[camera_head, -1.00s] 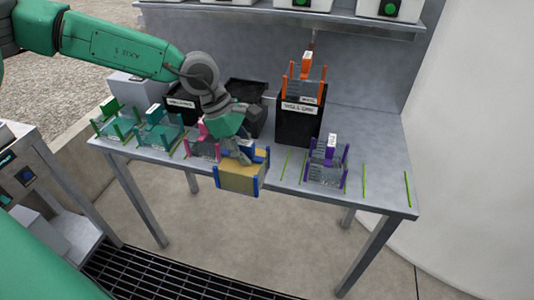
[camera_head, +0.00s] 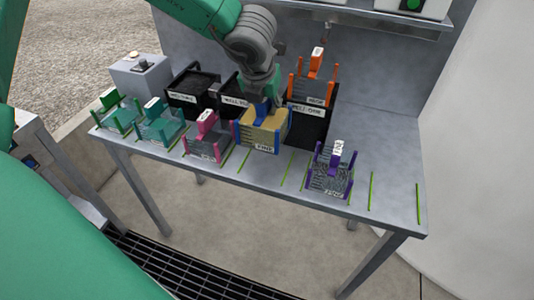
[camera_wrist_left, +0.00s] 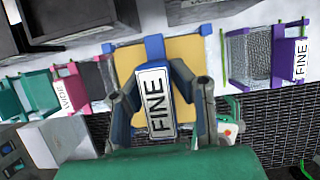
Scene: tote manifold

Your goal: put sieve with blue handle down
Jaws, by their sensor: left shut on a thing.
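The sieve with the blue handle (camera_head: 262,136) has a tan mesh body and blue corner posts. My left gripper (camera_head: 262,104) is shut on its handle from above. In the left wrist view the sieve (camera_wrist_left: 190,48) sits beyond the gripper (camera_wrist_left: 160,105), its fingers on both sides of the handle's "FINE" label. The sieve looks about level, between the pink sieve and the purple sieve, in front of the black bins. It seems to be a little above the grey table (camera_head: 395,205), but the gap is hard to tell. My right gripper is not in view.
The pink sieve (camera_head: 207,148) stands close on the left, teal sieves (camera_head: 160,130) further left. The purple sieve (camera_head: 331,180) stands on the right. Black bins (camera_head: 312,130) are behind, one under an orange sieve (camera_head: 315,88). Green lines (camera_head: 287,168) mark the tabletop; its right end is clear.

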